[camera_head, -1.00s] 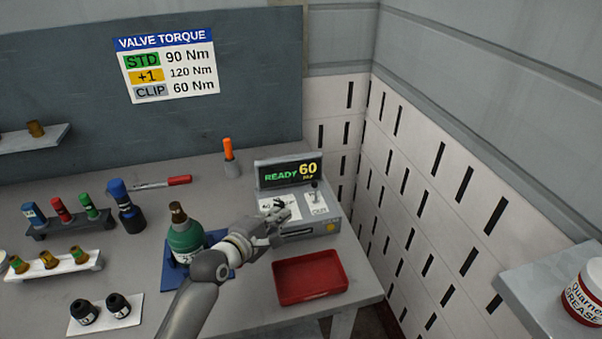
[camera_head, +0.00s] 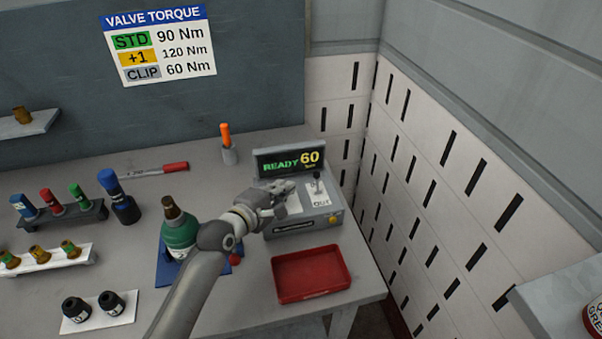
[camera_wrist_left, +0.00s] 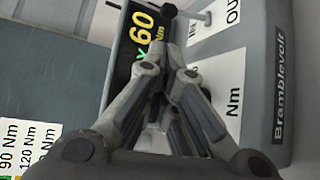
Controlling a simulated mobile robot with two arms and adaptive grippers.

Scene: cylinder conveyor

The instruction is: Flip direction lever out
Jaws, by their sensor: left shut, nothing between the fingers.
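The direction lever (camera_head: 317,182) is a thin metal stem with a black knob on the grey tester box (camera_head: 300,226), right of my gripper. The plate under it reads OUT at its front end. In the left wrist view the lever (camera_wrist_left: 169,12) shows at the top; its knob points toward the display, on the side away from OUT. My left gripper (camera_head: 288,191) is shut and empty above the box's left top plate, apart from the lever. Its fingers also show in the left wrist view (camera_wrist_left: 178,75). My right gripper is out of view.
The display (camera_head: 289,162) behind the lever reads READY 60. A red tray (camera_head: 311,274) lies in front of the box. A green bottle (camera_head: 179,232) stands left, near my arm. An orange-handled tool (camera_head: 227,142) stands behind. The wall is close on the right.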

